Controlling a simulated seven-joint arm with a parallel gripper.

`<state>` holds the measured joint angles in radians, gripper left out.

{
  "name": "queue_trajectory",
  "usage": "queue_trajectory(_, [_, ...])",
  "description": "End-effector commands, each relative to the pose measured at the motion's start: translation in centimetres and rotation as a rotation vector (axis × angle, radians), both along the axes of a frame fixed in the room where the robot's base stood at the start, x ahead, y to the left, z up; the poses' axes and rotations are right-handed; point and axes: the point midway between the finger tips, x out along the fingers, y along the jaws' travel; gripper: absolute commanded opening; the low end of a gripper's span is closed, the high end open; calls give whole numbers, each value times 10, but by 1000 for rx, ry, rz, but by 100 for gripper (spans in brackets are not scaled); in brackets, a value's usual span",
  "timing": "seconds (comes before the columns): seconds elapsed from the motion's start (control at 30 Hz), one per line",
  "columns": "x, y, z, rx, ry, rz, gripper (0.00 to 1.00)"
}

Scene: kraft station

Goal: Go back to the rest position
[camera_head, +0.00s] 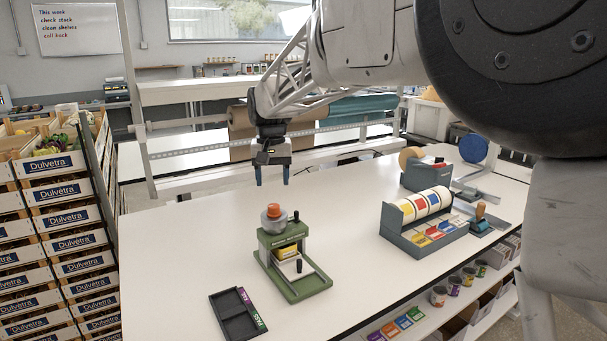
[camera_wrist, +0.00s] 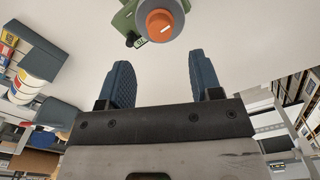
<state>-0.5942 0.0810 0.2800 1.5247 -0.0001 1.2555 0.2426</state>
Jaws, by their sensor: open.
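My gripper (camera_head: 272,176) hangs above the white table, behind the green press-like device, with its fingers pointing down. In the wrist view its two blue fingers (camera_wrist: 156,85) are spread apart with nothing between them. The green device (camera_head: 290,262) stands upright on the table with an orange-topped grey knob (camera_head: 273,211). The orange top also shows in the wrist view (camera_wrist: 161,25), beyond the fingertips and apart from them.
A dark tray (camera_head: 238,315) with purple and green labels lies front left. A grey label-roll dispenser (camera_head: 424,222) and a stamp (camera_head: 480,220) stand right. Crates (camera_head: 62,220) are stacked left of the table. The white tabletop (camera_head: 175,250) is clear on the left.

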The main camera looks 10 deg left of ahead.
Motion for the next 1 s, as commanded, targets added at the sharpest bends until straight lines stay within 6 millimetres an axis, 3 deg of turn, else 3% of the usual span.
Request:
queue_trajectory(0.17, [-1, -6, 1, 1, -2, -3, 59])
queue_trajectory(0.37, [-8, -37, 8, 6, -12, -22, 59])
queue_trajectory(0.67, [-41, -132, 17, 22, -42, -79, 59])
queue_trajectory(1.0, [-102, -240, 16, 34, -84, -149, 59])
